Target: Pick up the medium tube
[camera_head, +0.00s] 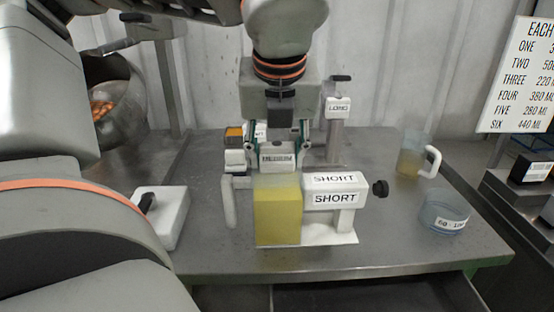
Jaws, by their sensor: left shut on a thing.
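The medium tube, a white block labelled "MEDIUM" (278,158), is near the middle of the bench. My left gripper (277,148) points down over it and is shut on it, with one finger on each side of the label. The lower part of the tube is hidden behind a yellow block (278,215). I cannot tell whether the tube is touching the bench. My right gripper is not in view.
A white "SHORT" piece (336,189) stands right of the yellow block. A "LONG" piece (338,108) stands behind. A jug (410,160) and a glass dish (444,217) are at right. A white box (160,214) lies at left. The steel bench's (400,245) front right is clear.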

